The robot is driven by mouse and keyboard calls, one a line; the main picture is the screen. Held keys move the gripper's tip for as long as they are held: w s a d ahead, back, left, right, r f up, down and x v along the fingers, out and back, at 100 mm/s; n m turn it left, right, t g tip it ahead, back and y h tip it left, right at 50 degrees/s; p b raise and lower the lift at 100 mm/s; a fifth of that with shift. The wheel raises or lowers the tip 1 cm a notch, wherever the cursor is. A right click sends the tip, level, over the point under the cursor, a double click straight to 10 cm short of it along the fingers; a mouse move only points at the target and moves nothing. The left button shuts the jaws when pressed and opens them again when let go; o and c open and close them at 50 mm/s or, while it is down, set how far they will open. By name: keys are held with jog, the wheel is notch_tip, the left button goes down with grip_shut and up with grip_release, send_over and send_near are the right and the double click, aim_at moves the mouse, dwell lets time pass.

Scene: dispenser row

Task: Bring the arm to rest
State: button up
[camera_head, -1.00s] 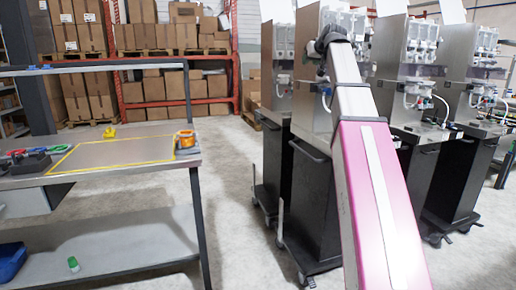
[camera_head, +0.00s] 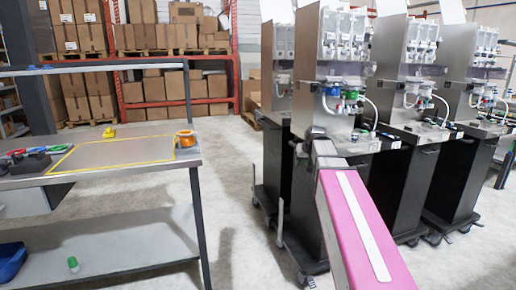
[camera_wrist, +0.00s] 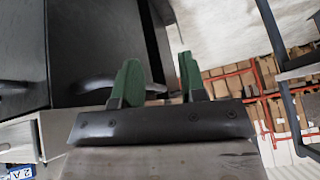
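My arm (camera_head: 358,225), pink and white, reaches forward in the head view. Its far end is low in front of the nearest full dispenser (camera_head: 343,75), near the top of that dispenser's black cabinet. My gripper (camera_wrist: 160,82) shows in the wrist view with two green fingers apart and nothing between them, so it is open and empty. In the head view the gripper's fingers are hidden behind the arm's end.
More dispensers (camera_head: 410,60) on black wheeled cabinets stand in a row to the right. A workbench (camera_head: 110,175) with an orange tape roll (camera_head: 186,138) stands at the left. Bare floor (camera_head: 236,185) lies between. Shelves of boxes (camera_head: 180,88) stand behind.

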jog(key=s+f+g+h, duration=0.1)
jog(key=s+f+g, duration=0.2)
jog(key=s+f, duration=0.9)
jog(key=s+f+m+g+h, duration=0.1)
jog(key=s+f+g, duration=0.2)
jog(key=s+f, duration=0.9)
notch_tip(320, 180, down, 6)
jog(key=shift+a+r, duration=0.2)
jog(key=shift+a, duration=0.2)
